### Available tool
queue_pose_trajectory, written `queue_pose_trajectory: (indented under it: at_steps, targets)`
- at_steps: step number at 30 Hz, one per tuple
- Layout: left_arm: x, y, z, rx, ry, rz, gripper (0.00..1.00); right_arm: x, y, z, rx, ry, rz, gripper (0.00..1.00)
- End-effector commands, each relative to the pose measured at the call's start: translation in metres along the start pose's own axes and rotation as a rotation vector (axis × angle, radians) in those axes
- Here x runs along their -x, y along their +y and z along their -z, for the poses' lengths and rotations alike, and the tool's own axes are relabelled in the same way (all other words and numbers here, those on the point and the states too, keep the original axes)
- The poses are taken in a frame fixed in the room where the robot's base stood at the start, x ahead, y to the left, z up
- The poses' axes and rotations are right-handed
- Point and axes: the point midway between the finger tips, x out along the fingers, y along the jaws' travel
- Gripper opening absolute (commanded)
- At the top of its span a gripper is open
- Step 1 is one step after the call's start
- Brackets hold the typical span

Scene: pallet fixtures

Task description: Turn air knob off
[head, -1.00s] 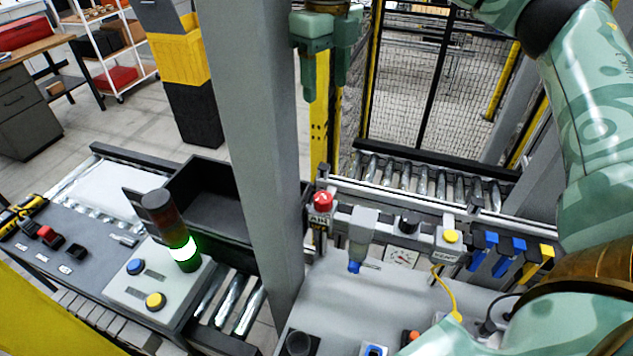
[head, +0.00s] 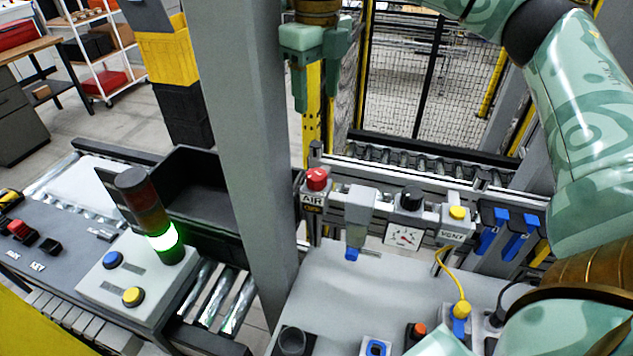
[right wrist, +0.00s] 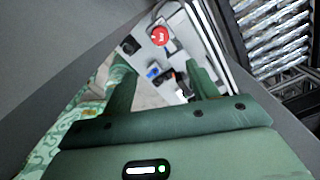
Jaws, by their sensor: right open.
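The red air knob (head: 316,179) sits on top of a grey block labelled AIR (head: 312,199), at the left end of the fixture rail just right of the grey post. My right gripper (head: 315,92) hangs above the knob, fingers pointing down, open and empty, with a clear gap to it. In the right wrist view the red knob (right wrist: 160,36) shows beyond the open fingers (right wrist: 163,80), touched by neither. My left gripper is not in view.
A grey post (head: 243,150) stands close left of the knob. Right of it are a gauge (head: 403,237), a black knob (head: 411,198) and a yellow VENT button (head: 458,212). A lit stack light (head: 163,238) stands at left. A mesh fence is behind.

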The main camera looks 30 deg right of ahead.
Motion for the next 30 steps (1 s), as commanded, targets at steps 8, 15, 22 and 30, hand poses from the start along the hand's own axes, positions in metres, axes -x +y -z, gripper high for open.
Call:
queue_pose_trajectory:
  at_steps: [8,15,22,30]
  targets:
    - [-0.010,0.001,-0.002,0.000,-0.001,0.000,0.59,-0.032,0.000,0.000,0.001,0.004,-0.002,0.59]
    - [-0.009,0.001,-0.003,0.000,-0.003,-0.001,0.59,-0.092,0.000,0.001,0.001,0.005,-0.002,0.59]
    - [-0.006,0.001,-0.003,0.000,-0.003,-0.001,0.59,-0.143,0.000,0.001,0.000,0.004,-0.002,0.59]
    - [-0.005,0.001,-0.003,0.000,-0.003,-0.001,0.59,-0.171,0.000,0.000,-0.001,0.001,-0.001,0.59]
